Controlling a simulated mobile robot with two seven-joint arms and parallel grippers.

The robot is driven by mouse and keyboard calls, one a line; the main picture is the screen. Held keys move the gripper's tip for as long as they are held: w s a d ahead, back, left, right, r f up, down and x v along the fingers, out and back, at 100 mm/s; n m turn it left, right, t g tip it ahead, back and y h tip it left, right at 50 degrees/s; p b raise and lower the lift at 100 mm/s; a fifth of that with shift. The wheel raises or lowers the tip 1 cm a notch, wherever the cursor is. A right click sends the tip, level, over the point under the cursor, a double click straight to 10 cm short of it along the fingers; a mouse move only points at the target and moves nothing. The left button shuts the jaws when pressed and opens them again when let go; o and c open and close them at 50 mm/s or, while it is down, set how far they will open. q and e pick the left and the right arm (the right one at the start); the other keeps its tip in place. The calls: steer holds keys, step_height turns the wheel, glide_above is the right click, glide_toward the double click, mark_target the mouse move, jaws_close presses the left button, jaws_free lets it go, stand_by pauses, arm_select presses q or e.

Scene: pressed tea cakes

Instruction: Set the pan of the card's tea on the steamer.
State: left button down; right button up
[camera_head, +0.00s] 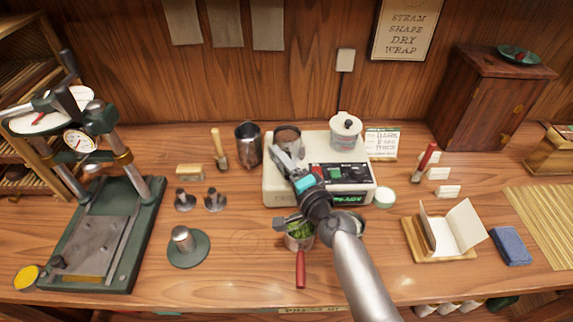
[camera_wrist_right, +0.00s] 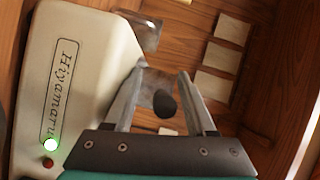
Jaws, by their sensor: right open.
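The steamer (camera_head: 279,187) is a cream box with a green lit READY display. A metal cup (camera_head: 287,134) and a white lidded pot (camera_head: 346,132) show on its top. A small pan of green leaves (camera_head: 299,232) with a red handle (camera_head: 300,270) lies on the counter in front. A second round rim (camera_head: 361,224) is mostly hidden by my right arm. My right gripper (camera_head: 281,152) is open and empty above the steamer. The right wrist view shows its fingers (camera_wrist_right: 158,85) apart, with a dark oval beyond. The card (camera_head: 383,142) stands behind right; its writing is only partly readable.
A green press (camera_head: 135,235) stands at left. A tall metal cup (camera_head: 248,145) and a brush (camera_head: 219,148) stand left of the steamer. An open book-like paper stack (camera_head: 450,232), a blue block (camera_head: 511,246) and a wooden cabinet (camera_head: 482,100) are at right.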

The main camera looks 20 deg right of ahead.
steer(key=b+v, duration=0.1)
steer(key=v, duration=1.2)
steer(key=shift+s+d, duration=0.1)
steer(key=shift+s, duration=0.3)
steer(key=shift+s+d+r+b, duration=0.1)
steer(key=shift+s+b, duration=0.25)
steer(key=shift+s, duration=0.35)
